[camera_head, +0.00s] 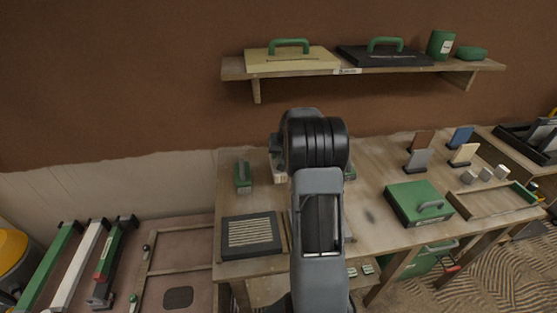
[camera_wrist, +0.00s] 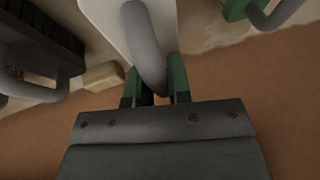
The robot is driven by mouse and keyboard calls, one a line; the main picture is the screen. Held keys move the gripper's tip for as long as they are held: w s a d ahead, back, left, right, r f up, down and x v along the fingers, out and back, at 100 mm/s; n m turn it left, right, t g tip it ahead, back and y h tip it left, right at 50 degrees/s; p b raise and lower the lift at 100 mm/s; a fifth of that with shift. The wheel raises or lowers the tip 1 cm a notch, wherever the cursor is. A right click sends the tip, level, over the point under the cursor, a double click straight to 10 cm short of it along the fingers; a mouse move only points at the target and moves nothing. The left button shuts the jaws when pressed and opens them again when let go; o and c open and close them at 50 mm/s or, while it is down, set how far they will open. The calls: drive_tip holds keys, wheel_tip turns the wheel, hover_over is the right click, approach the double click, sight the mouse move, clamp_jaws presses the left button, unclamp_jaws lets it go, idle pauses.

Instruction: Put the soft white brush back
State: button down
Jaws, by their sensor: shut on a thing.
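In the wrist view my gripper (camera_wrist: 155,88) has its green-tipped fingers closed on the curved grey handle of a white, flat-bodied tool, which looks like the soft white brush (camera_wrist: 108,24). Its far end runs out of the picture, and its bristles do not show. In the head view my arm hides the gripper and most of what it holds. I cannot tell whether the brush touches a surface.
In the wrist view a dark ridged tool (camera_wrist: 40,38) and a beige block (camera_wrist: 103,76) are left, a green tool (camera_wrist: 235,8) right. On the bench (camera_head: 375,185) are a green upright tool (camera_head: 242,177), a dark tray (camera_head: 228,246) and a green float (camera_head: 408,202). A shelf (camera_head: 300,71) hangs above.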

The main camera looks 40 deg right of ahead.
drive_tip(key=shift+w+f+p, duration=0.15)
drive_tip(key=shift+f+p, duration=0.15)
drive_tip(key=shift+f, duration=1.4)
drive_tip(key=shift+f, duration=0.2)
drive_tip(key=c, duration=1.1)
unclamp_jaws()
drive_tip(key=shift+o, duration=0.2)
